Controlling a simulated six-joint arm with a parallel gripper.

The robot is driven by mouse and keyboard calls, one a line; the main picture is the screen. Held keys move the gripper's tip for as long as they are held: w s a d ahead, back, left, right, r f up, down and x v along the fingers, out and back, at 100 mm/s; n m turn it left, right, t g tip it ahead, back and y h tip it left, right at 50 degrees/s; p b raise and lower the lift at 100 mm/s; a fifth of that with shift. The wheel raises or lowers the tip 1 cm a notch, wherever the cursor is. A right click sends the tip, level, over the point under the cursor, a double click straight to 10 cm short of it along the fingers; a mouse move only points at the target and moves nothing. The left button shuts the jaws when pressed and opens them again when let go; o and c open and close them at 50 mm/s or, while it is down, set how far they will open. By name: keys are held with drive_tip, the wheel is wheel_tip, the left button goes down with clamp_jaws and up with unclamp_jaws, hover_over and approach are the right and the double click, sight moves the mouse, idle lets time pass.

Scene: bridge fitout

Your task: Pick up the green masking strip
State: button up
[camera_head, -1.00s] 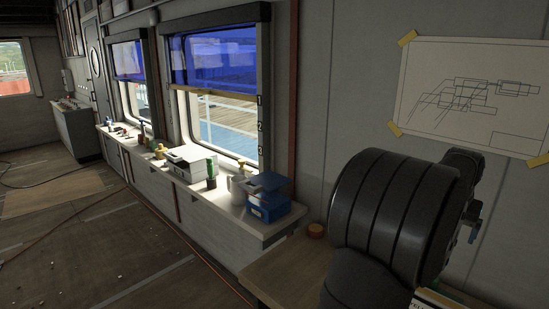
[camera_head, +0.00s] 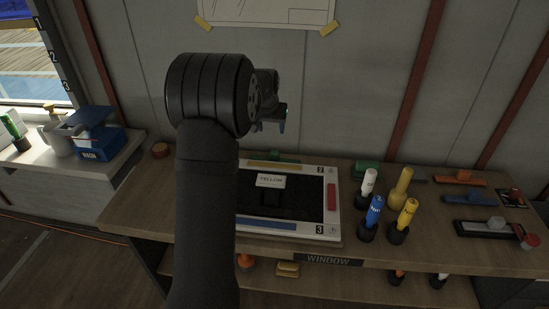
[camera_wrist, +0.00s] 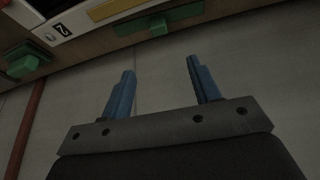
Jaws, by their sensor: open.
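A green strip with a raised grip (camera_wrist: 152,24) lies on the bench just behind the white-framed board, and shows in the head view (camera_head: 284,155). A second green piece with a knob (camera_wrist: 26,62) lies to one side of it, near the board's corner; in the head view it is at the back edge of the bench (camera_head: 366,168).
The board (camera_head: 336,222) has yellow, red and blue strips along its frame and a "YELLOW" card (camera_head: 271,181). Several markers stand in cups, such as a blue one (camera_head: 375,208). An orange piece (camera_head: 460,177) lies further right. The wall rises close behind the bench.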

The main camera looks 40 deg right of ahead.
approach(275, 151)
drive_tip(key=x, duration=0.5)
drive_tip(key=shift+a, duration=0.1)
drive_tip(key=shift+x, duration=2.8)
drive_tip(key=shift+s, duration=0.15)
drive_tip(key=c, duration=1)
drive_tip(key=shift+r, duration=0.1)
drive_tip(key=shift+c, duration=0.2)
